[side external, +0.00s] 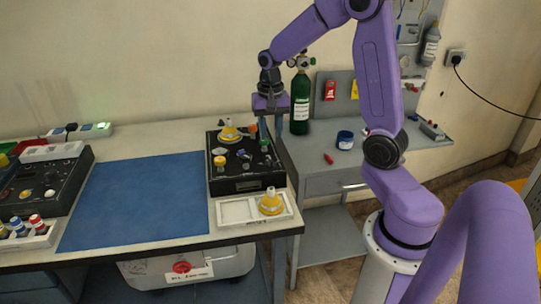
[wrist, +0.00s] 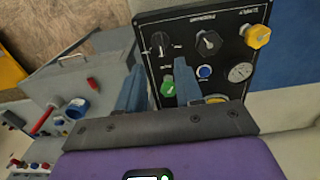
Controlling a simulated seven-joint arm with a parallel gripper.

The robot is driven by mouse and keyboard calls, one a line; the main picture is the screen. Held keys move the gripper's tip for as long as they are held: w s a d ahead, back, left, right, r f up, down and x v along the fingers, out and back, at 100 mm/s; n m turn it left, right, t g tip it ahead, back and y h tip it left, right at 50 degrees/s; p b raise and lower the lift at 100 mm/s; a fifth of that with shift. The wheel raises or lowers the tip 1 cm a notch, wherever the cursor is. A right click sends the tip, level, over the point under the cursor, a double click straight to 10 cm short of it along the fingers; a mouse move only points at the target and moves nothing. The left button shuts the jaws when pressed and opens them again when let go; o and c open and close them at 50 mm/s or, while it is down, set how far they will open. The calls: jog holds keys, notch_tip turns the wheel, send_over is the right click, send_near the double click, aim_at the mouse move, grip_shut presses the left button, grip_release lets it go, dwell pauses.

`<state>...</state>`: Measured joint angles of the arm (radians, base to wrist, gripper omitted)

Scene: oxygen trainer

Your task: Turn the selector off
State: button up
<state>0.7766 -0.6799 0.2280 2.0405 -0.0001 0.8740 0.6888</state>
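The black trainer panel (side external: 245,183) sits at the right end of the table and shows face-on in the wrist view (wrist: 225,20). I cannot read which knob is the selector. My gripper (side external: 270,135) points down over the panel's right back part. In the wrist view its fingers (wrist: 160,65) are apart, with the green knob showing between them and the first black knob just beyond the tips.
A green oxygen cylinder (side external: 300,103) stands close right of my gripper. A white tray (side external: 237,212) with a yellow-and-white fitting (side external: 270,202) lies in front of the panel. A blue mat (side external: 140,200) left of it is clear. A grey side bench (side external: 375,150) holds small items.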

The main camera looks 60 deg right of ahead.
aim_at(270, 159)
notch_tip(270, 159, down, 9)
jog(key=shift+r, duration=0.15)
dwell(0.4)
grip_shut()
